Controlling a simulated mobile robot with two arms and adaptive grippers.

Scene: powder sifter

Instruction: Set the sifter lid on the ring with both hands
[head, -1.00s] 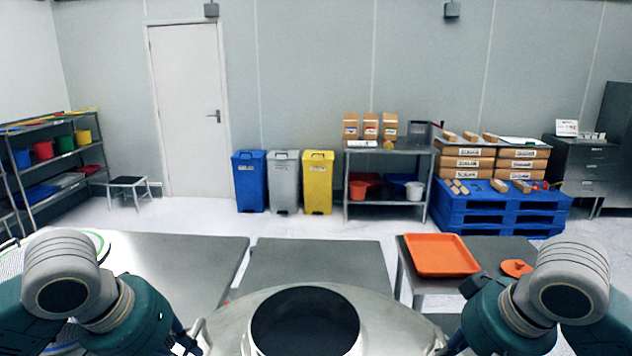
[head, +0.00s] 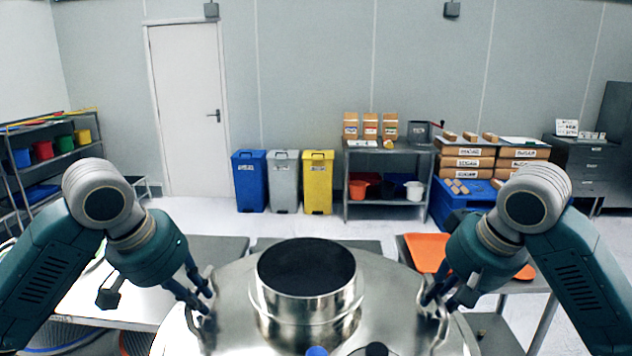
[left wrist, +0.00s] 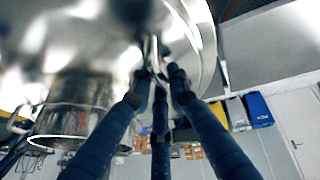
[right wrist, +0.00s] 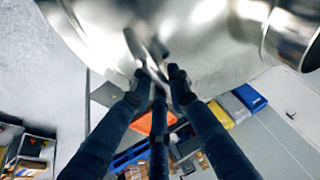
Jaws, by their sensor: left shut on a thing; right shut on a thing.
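The sifter lid (head: 390,290) is a shiny metal dome with a round, dark-mouthed collar (head: 306,310) on top. It is in front of me at the bottom centre of the head view and looks roughly level. My left gripper (head: 203,292) is shut on the loop handle at the lid's left side; its fingers also show in the left wrist view (left wrist: 160,78). My right gripper (head: 433,300) is shut on the matching handle at the right side, also in the right wrist view (right wrist: 160,82). I cannot make out the ring in any view.
A light table (head: 110,300) lies left of the lid. An orange tray (head: 425,250) lies on a grey table at right, partly behind my right arm. Bins and shelves stand far back.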

